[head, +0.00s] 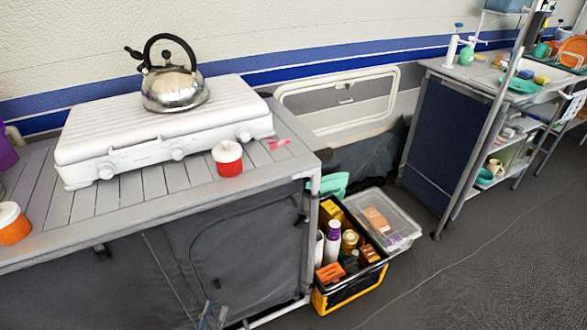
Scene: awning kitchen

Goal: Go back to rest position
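Only the tips of my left gripper (213,317) show, low at the bottom edge in front of the grey cabinet. The two slim tips stand apart with a gap between them, and I see nothing held there. The rest of that gripper and its arm are out of the picture. My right gripper is not in view.
A grey slatted counter (95,210) holds a white stove (120,140) with a steel kettle (173,92) on top. A red-and-white jar (228,160) stands at its front. A crate (345,292) of goods sits on the floor. Floor at right is clear.

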